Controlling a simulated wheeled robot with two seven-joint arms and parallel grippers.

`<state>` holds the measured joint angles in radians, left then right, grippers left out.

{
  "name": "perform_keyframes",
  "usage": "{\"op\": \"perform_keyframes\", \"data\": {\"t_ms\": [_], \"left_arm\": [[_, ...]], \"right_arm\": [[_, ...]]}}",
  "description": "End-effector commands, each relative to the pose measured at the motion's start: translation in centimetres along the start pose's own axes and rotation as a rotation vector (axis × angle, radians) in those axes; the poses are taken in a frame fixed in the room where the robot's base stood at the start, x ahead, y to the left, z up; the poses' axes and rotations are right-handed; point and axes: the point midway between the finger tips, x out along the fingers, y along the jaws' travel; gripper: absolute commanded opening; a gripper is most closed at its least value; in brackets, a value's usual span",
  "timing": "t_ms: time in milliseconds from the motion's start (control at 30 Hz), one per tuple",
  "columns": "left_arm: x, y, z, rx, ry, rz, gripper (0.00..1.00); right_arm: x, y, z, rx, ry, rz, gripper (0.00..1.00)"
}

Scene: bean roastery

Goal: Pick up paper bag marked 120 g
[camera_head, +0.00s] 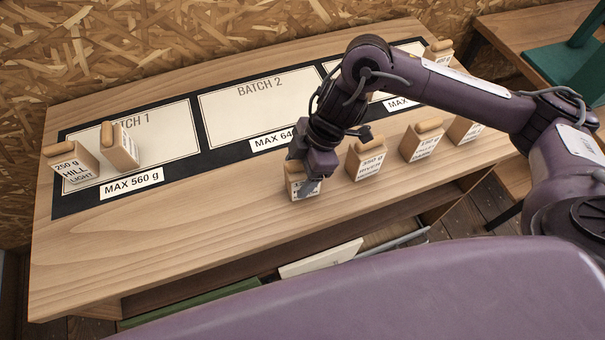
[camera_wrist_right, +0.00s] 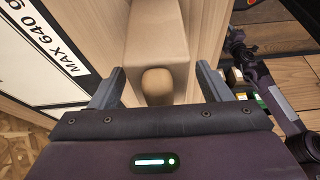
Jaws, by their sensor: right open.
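A tan paper bag (camera_head: 304,188) with a rolled top stands on the table near its front edge, below my right gripper (camera_head: 318,172). Its label starts with a "1"; the rest is partly hidden by the gripper, so I cannot read the full weight. In the right wrist view the same bag (camera_wrist_right: 158,40) stands between the two fingers of my right gripper (camera_wrist_right: 160,88). The fingers are apart, one on each side of the bag's top, with gaps showing. My left gripper is not in view.
Bags marked 250 g HILL LIGHT (camera_head: 73,172) and another (camera_head: 122,150) stand at the BATCH 1 panel (camera_head: 165,125). The BATCH 2 panel (camera_head: 245,115) is bare where visible. A bag reading about 350 g (camera_head: 366,163) and several others stand to the right.

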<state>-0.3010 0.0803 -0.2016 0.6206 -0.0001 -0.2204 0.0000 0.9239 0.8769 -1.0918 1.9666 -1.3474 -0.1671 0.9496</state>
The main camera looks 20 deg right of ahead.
Motion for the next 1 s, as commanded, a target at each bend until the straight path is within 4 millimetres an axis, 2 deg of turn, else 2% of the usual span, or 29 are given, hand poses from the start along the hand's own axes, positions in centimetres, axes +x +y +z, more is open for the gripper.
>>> {"op": "perform_keyframes", "data": {"t_ms": [100,500,833,1000], "left_arm": [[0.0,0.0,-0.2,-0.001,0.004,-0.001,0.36],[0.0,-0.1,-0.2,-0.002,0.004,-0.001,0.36],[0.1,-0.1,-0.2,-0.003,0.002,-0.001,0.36],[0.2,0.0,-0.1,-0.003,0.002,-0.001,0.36]], "right_arm": [[0.0,0.0,0.0,0.0,0.0,0.0,0.71],[-0.1,0.0,0.0,-0.001,0.001,0.001,0.2],[-0.4,0.1,-0.2,-0.002,0.002,0.002,0.2],[-2.0,0.2,-0.9,-0.004,0.004,0.005,0.2]]}}
